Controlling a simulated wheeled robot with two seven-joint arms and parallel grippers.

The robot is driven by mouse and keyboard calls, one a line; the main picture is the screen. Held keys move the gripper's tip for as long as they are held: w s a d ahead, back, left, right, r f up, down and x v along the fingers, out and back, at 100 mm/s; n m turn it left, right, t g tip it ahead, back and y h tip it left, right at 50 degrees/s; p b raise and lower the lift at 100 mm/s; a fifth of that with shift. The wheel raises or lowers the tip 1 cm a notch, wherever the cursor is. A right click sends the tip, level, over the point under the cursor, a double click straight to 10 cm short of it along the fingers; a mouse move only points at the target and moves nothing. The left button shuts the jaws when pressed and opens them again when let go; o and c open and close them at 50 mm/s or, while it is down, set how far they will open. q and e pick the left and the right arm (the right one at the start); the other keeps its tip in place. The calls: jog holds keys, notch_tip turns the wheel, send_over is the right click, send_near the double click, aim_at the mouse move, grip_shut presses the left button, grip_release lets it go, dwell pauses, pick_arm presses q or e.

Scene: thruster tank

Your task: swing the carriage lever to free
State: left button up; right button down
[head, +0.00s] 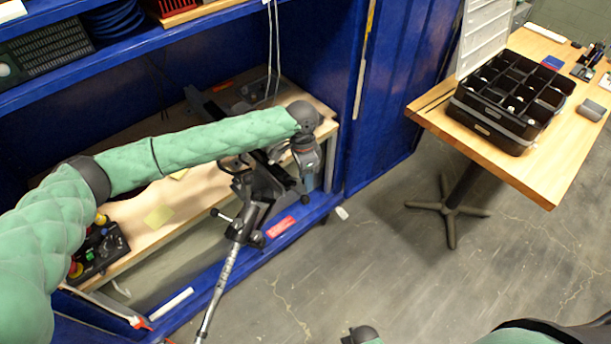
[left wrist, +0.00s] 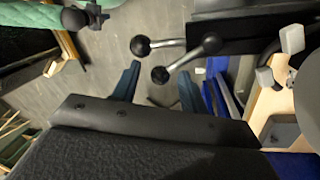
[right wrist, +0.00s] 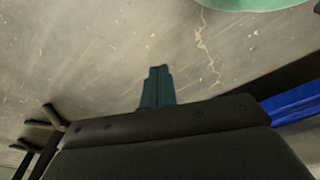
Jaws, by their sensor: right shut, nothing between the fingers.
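The black carriage (head: 262,186) sits at the top of a metal rail or pole in front of the blue bench. In the left wrist view, two metal levers with black ball knobs show beside the dark carriage body (left wrist: 250,35). One knob (left wrist: 141,45) is at the far left, the other (left wrist: 160,75) lower. I cannot tell which is the carriage lever. My left gripper (head: 309,181) points down just right of the carriage; its teal fingers (left wrist: 157,90) are apart. The lower knob appears between them in the picture; contact is not clear. My right gripper (right wrist: 157,88) is shut and empty above the floor.
The blue bench has a wooden top (head: 180,205) with a control box (head: 100,250) at the left. A wooden table (head: 470,130) with a black compartment case (head: 505,110) stands at the right. Grey floor (head: 400,265) between them is open.

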pick_arm(q)
jog(key=shift+w+r, duration=0.15)
jog(key=shift+r, duration=0.15)
notch_tip(320, 180, up, 7)
jog(key=w+b, duration=0.1)
jog(key=b, duration=0.1)
jog(key=shift+a+b, duration=0.15)
jog(key=shift+b, duration=0.15)
pick_arm(e)
notch_tip(320, 180, up, 6)
jog(key=w+a, duration=0.1)
jog(key=shift+a+r+g, duration=0.15)
jog(key=shift+a+g, duration=0.15)
jog(key=shift+a, duration=0.05)
pick_arm(q)
jog(key=shift+w, duration=0.1)
